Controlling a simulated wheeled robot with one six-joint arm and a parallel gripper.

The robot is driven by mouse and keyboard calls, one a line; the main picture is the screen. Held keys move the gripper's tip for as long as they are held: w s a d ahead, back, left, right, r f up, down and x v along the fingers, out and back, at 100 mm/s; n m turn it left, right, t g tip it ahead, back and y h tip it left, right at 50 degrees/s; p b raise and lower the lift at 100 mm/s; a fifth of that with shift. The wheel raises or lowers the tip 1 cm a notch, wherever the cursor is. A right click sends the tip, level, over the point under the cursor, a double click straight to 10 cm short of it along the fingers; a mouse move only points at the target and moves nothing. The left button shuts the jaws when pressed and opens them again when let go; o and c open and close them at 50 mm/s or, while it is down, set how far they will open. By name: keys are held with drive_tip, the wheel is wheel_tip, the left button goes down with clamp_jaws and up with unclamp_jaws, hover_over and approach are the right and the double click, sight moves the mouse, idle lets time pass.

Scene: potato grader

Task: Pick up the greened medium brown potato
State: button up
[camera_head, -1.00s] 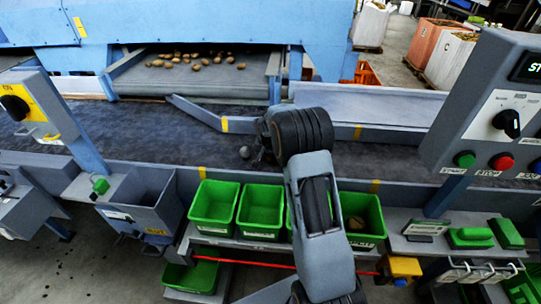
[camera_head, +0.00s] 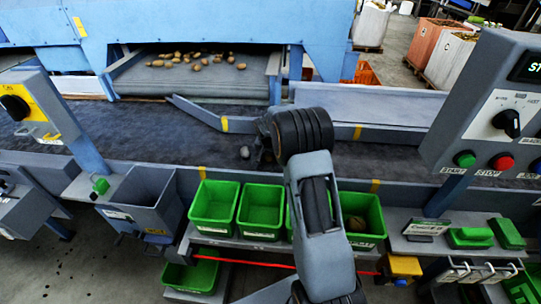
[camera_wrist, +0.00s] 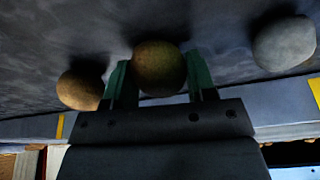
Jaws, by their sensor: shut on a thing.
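A brown potato with a greenish tinge (camera_wrist: 158,62) sits between the two green fingers of my gripper (camera_wrist: 159,78) in the wrist view. The fingers touch its sides and are shut on it, with the dark belt close behind it. A browner potato (camera_wrist: 80,92) lies just outside the left finger. A grey, stone-like lump (camera_wrist: 284,45) lies apart at the right; a grey lump (camera_head: 245,152) also shows beside my gripper in the head view. There, my arm hides the held potato.
The dark belt (camera_head: 130,128) is mostly clear to the left. Several potatoes (camera_head: 187,59) lie on the feed belt at the back. Green bins (camera_head: 212,225) stand along the front edge. An angled guide (camera_head: 196,113) and a control panel (camera_head: 495,110) flank the arm.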

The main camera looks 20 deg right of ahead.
drive_tip(key=shift+r, duration=0.65)
drive_tip(key=shift+d+v, duration=0.2)
drive_tip(key=shift+v, duration=1)
drive_tip(key=s+a+r+b, duration=0.1)
drive_tip(key=s+r+b, duration=0.1)
drive_tip(key=s+r, duration=0.7)
drive_tip(key=s, duration=0.4)
drive_tip(key=shift+s+a+r+b, duration=0.2)
drive_tip(key=shift+a+b, duration=0.15)
drive_tip(key=shift+a, duration=0.05)
